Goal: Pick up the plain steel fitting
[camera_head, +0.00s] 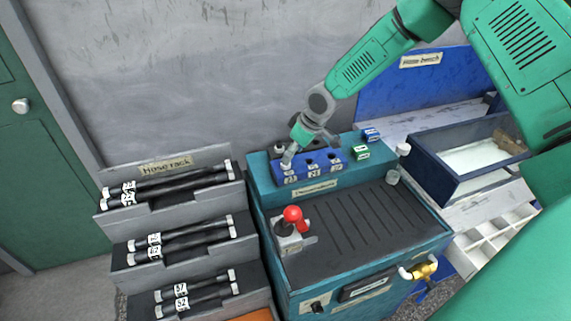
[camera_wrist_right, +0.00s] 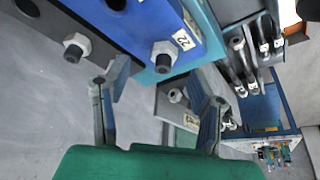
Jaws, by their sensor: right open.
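My right gripper (camera_head: 288,158) is at the left end of the blue block on the teal bench unit. In the wrist view the right gripper (camera_wrist_right: 157,72) is open, its two fingers spread. A steel hex fitting (camera_wrist_right: 163,56) with a dark centre sits on the blue block (camera_wrist_right: 160,15) beside a label reading 22. It appears between and just beyond the fingertips, with no visible contact. A second, similar steel hex fitting (camera_wrist_right: 77,46) sits further left in the wrist view. I cannot tell which one is the plain fitting. My left gripper is not in view.
The hose rack (camera_head: 165,168) stands left of the teal unit (camera_head: 345,290). A red-knobbed lever (camera_head: 292,214) rises from the unit's top. Small green (camera_head: 359,152) and blue (camera_head: 371,135) blocks stand near the back. A dark blue tray (camera_head: 455,178) is at right. The grooved top is mostly clear.

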